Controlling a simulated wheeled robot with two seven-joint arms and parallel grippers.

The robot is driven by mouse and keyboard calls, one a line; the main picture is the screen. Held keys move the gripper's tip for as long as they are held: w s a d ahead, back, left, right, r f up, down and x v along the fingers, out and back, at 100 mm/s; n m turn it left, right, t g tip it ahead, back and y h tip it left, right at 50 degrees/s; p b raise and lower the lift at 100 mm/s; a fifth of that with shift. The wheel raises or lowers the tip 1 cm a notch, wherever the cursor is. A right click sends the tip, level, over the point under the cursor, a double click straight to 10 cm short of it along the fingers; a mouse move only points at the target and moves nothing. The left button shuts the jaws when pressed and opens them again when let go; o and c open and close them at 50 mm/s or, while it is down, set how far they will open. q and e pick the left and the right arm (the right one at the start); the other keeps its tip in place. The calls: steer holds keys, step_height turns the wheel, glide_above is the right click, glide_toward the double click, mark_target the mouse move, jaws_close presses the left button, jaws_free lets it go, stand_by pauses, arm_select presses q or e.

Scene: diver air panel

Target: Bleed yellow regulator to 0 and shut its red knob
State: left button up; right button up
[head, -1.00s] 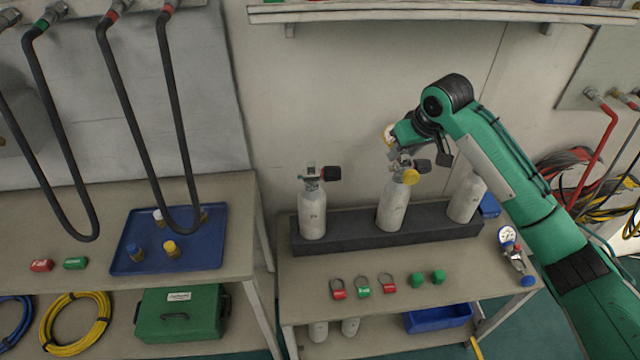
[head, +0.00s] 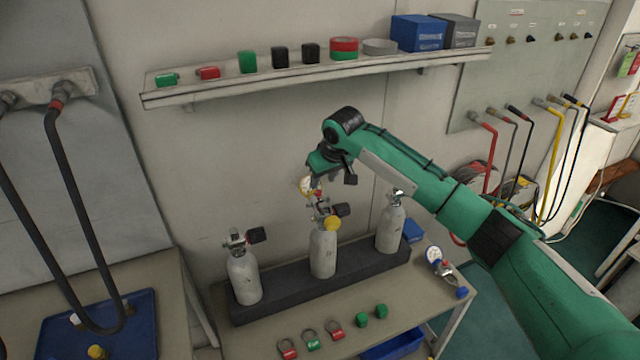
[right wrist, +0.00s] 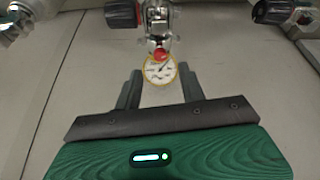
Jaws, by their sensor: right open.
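The yellow regulator sits on top of the middle grey cylinder (head: 323,252). My right gripper (head: 322,172) is just above the gauge, by the wall. In the right wrist view, my right gripper (right wrist: 160,85) is open, and the gauge (right wrist: 160,71) shows between and beyond its fingertips. A red knob (right wrist: 161,55) sits right at the gauge's upper edge in that view. The gauge needle is too small to read surely. My left gripper is not in view.
Grey cylinders stand left (head: 244,278) and right (head: 391,228) in the dark rack (head: 285,287). A blue-capped regulator (head: 440,266) lies at the bench's right. A loaded shelf (head: 215,88) runs above.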

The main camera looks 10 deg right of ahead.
mark_target(318, 191)
steer(key=shift+p+x, duration=0.3)
steer(key=shift+x, duration=2)
jaws_close()
